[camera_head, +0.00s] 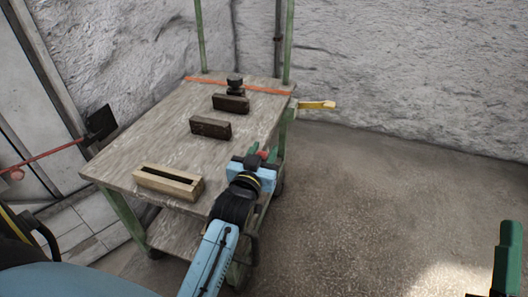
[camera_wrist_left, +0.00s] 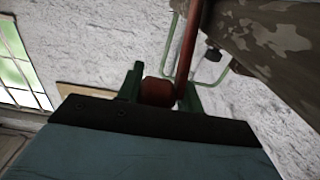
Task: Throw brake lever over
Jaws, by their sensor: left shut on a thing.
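The brake lever shows in the left wrist view as a red rod (camera_wrist_left: 188,50) running up from a rounded red knob (camera_wrist_left: 157,91). The knob sits between the green fingers of my left gripper (camera_wrist_left: 160,86), which is shut on it. In the head view my left gripper (camera_head: 266,157) is at the right edge of the wooden cart, with a bit of red (camera_head: 262,153) at its fingers. The gripper hides most of the lever there. A green finger-like piece (camera_head: 508,258) at the lower right edge seems to be part of my right gripper; its opening is not visible.
The cart top (camera_head: 150,150) carries a slotted wooden box (camera_head: 168,183), two dark blocks (camera_head: 211,127) and a dark knobbed piece (camera_head: 234,84). A yellow handle (camera_head: 316,105) juts out at its far right. Another red rod (camera_head: 52,153) is at left. Floor to the right is clear.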

